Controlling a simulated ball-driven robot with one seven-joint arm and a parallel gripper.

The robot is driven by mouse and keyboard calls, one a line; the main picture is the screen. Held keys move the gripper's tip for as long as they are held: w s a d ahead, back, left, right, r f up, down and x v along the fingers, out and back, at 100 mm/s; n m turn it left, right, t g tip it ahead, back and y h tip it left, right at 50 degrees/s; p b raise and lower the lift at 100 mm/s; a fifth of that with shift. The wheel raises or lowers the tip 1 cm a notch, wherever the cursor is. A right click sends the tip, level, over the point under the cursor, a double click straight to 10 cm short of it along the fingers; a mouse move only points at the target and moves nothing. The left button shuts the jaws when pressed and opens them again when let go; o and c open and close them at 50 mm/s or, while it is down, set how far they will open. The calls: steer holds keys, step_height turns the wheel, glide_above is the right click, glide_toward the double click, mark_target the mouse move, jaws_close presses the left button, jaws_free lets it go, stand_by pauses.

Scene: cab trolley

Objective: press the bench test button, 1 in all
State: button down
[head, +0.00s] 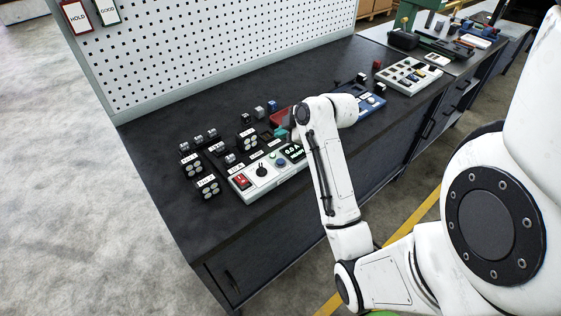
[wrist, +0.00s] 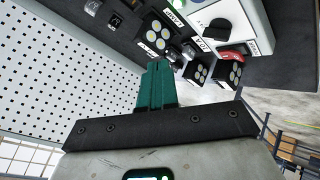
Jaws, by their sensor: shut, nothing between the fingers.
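The bench tester is a pale box (head: 246,195) near the front edge of the bench. It has a red switch (head: 241,181), a black knob (head: 262,171), a small round bluish button (head: 281,162) and a dark display with green digits (head: 293,151). In the wrist view, the box (wrist: 258,22) is at the upper right, with its knob (wrist: 217,29) and red switch (wrist: 236,52) showing; its button is out of that view. My gripper's teal fingers (wrist: 156,82) are shut and empty.
Several black blocks with round pale tops (head: 207,186) stand left of the tester. A red tray (head: 281,116) lies behind it, and a blue tray (head: 372,103) farther right. A white perforated panel (head: 200,50) rises behind the bench. The bench's left front (head: 190,220) is bare.

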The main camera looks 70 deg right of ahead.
steer(key=b, duration=0.5)
glide_above(282, 162)
step_height(282, 162, down, 7)
steer(key=shift+s+r, duration=0.1)
steer(key=shift+r, duration=0.1)
steer(key=shift+f+b, duration=0.65)
steer(key=shift+f, duration=0.2)
steer(key=shift+f, duration=0.1)
stand_by(0.8)
steer(key=shift+f, duration=0.3)
steer(key=shift+f+b, duration=0.5)
stand_by(0.9)
steer(key=shift+r, duration=0.1)
steer(key=shift+r+p, duration=0.85)
